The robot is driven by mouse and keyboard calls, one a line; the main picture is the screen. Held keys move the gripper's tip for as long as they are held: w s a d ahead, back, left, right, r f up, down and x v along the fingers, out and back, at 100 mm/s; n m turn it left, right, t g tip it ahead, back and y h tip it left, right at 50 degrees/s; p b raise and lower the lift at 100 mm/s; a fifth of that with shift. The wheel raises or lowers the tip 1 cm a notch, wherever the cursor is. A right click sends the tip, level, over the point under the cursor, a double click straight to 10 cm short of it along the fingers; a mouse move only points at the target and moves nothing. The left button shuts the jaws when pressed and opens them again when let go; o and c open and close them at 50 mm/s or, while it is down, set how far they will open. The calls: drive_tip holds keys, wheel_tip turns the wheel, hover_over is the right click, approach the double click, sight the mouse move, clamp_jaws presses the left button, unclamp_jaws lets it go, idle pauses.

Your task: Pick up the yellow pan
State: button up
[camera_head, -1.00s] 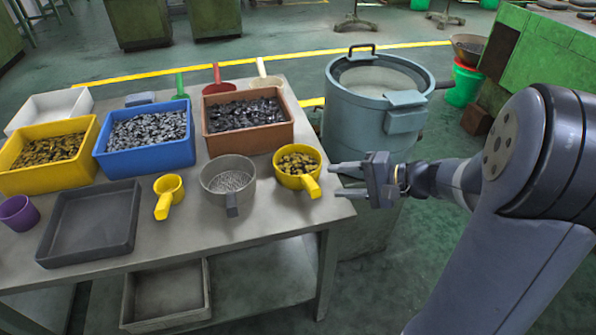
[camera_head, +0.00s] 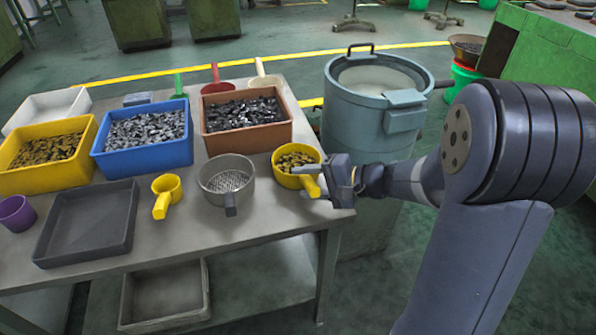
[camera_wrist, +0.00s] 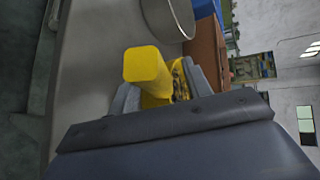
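The yellow pan (camera_head: 284,181) stands at the table's right front corner, holding small brass-coloured pieces. Its handle (camera_head: 311,186) points toward the front right. My gripper (camera_head: 314,181) is at this handle, with its fingers around it. In the wrist view the yellow handle (camera_wrist: 147,66) rises between my two grey fingers, one on each side, and they look apart. Most of the pan's bowl is hidden there behind the handle and my gripper. A smaller yellow scoop (camera_head: 164,198), empty, stands further left on the table.
A grey pan (camera_head: 227,193) stands just left of the yellow pan. Brown (camera_head: 248,139), blue (camera_head: 150,157) and yellow (camera_head: 50,181) bins stand behind. A large blue-grey drum (camera_head: 350,137) is beyond the table's right edge. A dark tray (camera_head: 85,250) lies at left.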

clamp_jaws()
idle(0.3)
drive_tip(key=shift+r, duration=0.1)
wheel_tip(320, 180, up, 10)
drive_tip(key=shift+p, duration=1)
